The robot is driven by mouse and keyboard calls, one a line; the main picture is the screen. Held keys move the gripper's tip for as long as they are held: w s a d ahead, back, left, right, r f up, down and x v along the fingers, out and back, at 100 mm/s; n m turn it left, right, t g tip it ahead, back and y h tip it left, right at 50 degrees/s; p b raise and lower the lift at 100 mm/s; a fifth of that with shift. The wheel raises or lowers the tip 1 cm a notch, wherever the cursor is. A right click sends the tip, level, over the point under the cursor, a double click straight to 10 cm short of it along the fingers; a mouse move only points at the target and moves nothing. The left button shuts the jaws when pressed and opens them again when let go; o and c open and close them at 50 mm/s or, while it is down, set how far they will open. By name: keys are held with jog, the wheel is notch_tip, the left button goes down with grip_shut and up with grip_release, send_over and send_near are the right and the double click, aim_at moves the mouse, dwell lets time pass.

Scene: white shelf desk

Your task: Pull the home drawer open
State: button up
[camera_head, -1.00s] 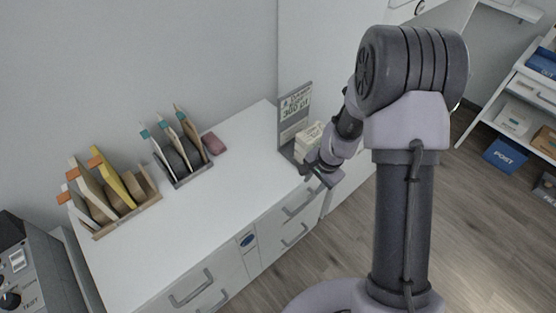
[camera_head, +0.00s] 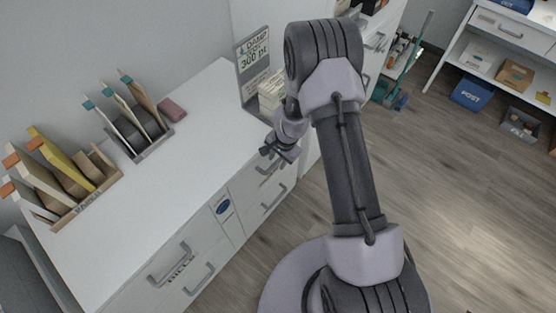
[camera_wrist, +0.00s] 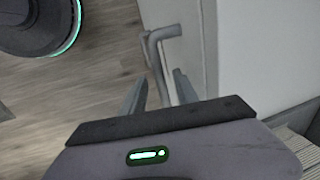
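The white desk (camera_head: 165,190) has drawers with grey bar handles along its front. My gripper (camera_head: 279,154) is at the desk's right end, just off the front edge by the upper right drawer handle (camera_head: 268,168). In the wrist view my gripper (camera_wrist: 160,92) has its two fingers apart. A grey handle (camera_wrist: 160,62) on a white drawer front shows between and just beyond the fingertips; I cannot tell whether they touch it. The drawers look shut. I cannot read a home label on any drawer; part of the right drawer front is hidden by my gripper.
File holders (camera_head: 80,190) and a pink block (camera_head: 172,108) stand on the desk. A sign stand (camera_head: 252,68) with a paper stack (camera_head: 271,92) is close to my gripper. Wood floor (camera_head: 440,190) is clear in front; a white shelf unit (camera_head: 505,45) stands at the right.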

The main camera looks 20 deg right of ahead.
grip_shut()
dwell(1.4)
